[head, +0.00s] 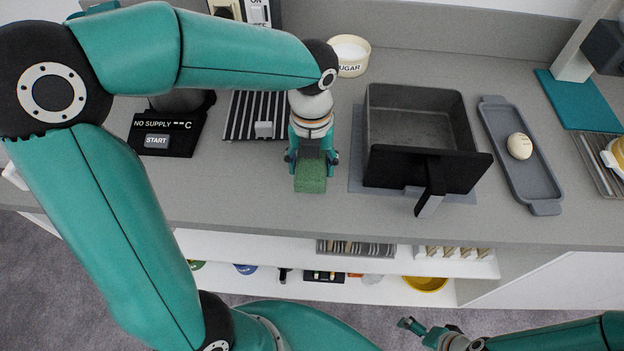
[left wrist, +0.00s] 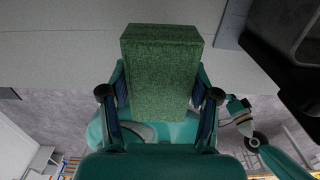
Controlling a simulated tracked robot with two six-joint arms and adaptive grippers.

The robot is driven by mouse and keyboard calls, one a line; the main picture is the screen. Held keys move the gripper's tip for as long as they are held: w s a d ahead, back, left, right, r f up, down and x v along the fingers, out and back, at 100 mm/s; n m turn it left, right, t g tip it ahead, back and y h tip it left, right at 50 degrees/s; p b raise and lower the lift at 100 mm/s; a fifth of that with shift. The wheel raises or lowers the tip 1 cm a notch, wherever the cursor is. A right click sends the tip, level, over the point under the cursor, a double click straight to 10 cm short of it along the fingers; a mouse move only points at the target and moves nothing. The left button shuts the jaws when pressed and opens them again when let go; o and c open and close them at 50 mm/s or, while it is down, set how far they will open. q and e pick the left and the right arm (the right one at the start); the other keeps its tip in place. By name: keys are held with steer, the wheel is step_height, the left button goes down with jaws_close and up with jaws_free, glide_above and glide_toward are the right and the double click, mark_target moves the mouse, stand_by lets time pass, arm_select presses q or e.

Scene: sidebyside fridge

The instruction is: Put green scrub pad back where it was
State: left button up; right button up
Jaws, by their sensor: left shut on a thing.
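My left gripper (head: 312,157) is shut on the green scrub pad (head: 310,178). It holds the pad over the front part of the grey counter, between the striped mat and the black bin. The left wrist view shows the green block (left wrist: 160,70) between the two fingers of the gripper (left wrist: 160,100). I cannot tell whether the pad touches the counter. My right gripper (head: 425,332) is low at the bottom right, in front of the counter and away from the pad. Its finger opening is unclear.
An open black bin (head: 415,120) stands right of the pad. Beyond it is a grey tray (head: 540,185) with a pale round item (head: 520,146). A striped mat (head: 255,112), a START panel (head: 165,135) and a sugar bowl (head: 349,56) are nearby. Open shelves (head: 300,265) lie below.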

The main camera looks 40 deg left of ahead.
mark_target(311, 162)
arm_select(q)
steer(key=shift+f, duration=3)
steer(key=shift+s, duration=0.1)
steer(key=shift+f, duration=0.15)
steer(key=o, duration=1.1)
step_height(311, 162, up, 12)
steer(key=shift+r, duration=0.2)
steer(key=shift+f, duration=0.1)
